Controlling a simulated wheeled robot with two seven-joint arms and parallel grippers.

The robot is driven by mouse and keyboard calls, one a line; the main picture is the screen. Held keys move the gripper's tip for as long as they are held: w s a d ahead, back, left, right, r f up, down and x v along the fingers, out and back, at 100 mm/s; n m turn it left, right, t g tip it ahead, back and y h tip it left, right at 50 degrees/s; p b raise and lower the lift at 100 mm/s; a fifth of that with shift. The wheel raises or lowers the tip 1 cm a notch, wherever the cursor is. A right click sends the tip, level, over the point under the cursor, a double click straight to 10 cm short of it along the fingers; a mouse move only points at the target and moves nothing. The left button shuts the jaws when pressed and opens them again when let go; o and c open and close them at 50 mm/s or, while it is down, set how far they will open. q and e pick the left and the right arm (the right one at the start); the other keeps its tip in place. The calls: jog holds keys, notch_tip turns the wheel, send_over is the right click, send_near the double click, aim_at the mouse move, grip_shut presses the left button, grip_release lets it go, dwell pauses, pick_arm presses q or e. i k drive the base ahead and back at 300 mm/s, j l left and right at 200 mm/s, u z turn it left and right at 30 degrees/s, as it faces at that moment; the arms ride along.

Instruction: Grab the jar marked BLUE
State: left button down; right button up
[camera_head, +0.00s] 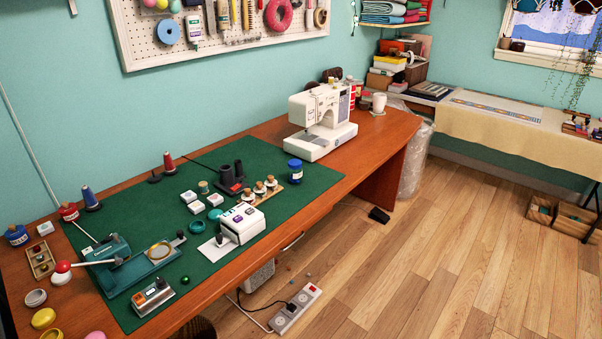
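A blue jar (295,170) with a pale label stands upright at the right part of the green mat. Another dark blue jar (17,236) with a pale label stands on the wooden table at the far left. A red jar (68,211) with a pale label stands near it, by the mat's left edge. The labels are too small to read, so I cannot tell which jar is marked BLUE. Neither of my grippers is in view.
The green mat (320,190) lies on the wooden table (385,135). A white sewing machine (320,115) stands behind the right blue jar. A wooden holder with small corked bottles (260,190) and a white device (240,223) stand left of it. The mat is clear to its right.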

aim_at(295, 176)
jog(key=i+l+z, duration=0.1)
jog(key=i+z, duration=0.2)
jog(key=i, duration=0.35)
jog(key=i+j+z, duration=0.1)
jog(key=i+z, duration=0.25)
jog(key=i, duration=0.3)
